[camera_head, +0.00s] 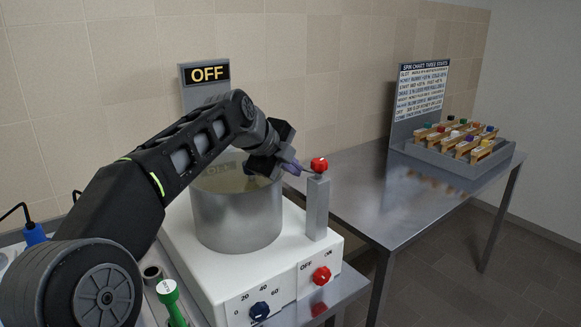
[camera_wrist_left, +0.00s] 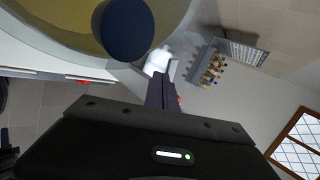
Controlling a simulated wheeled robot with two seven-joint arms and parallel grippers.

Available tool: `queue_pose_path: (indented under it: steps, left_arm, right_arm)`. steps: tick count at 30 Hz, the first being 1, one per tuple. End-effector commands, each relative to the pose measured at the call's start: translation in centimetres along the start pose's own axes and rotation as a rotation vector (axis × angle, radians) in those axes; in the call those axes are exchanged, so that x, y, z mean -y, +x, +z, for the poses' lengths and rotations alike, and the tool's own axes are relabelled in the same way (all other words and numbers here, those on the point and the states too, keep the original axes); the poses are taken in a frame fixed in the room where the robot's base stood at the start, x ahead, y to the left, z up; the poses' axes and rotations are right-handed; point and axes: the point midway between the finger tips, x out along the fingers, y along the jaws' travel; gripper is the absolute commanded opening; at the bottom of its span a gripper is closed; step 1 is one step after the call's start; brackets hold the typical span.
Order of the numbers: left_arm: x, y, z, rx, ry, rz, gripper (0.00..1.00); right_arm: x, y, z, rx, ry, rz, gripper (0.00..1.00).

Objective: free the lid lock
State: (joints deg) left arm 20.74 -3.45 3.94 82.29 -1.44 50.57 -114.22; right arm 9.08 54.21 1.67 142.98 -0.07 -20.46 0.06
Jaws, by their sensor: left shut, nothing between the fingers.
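The spinner is a white box (camera_head: 190,262) with a round metal drum (camera_head: 240,217) under a pale yellowish lid. A dark blue round knob (camera_wrist_left: 125,28) stands on the lid in the left wrist view. A grey post (camera_head: 317,207) beside the drum carries a red knob (camera_head: 319,164). My left gripper (camera_head: 297,168) is shut and empty, its fingers just left of the red knob; I cannot tell whether they touch it. The fingers (camera_wrist_left: 160,92) hide most of the red knob in the left wrist view. My right gripper is out of view.
The front panel has a blue dial (camera_head: 260,311) and a red OFF/ON switch (camera_head: 322,275). An OFF sign (camera_head: 210,73) stands behind. A steel table (camera_head: 370,190) at right holds a grey tray (camera_head: 450,165) of wooden racks and a text board (camera_head: 421,90). A green-handled item (camera_head: 168,292) stands at front left.

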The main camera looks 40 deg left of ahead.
Motion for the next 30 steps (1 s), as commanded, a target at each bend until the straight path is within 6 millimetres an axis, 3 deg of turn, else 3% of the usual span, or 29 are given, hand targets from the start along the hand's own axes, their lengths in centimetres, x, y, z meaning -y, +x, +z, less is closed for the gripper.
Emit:
queue_pose_path:
  steps: [30]
  left_arm:
    - [0.42,0.48,0.53,0.000,0.000,0.000,0.00]
  right_arm:
    - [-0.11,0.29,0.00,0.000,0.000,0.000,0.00]
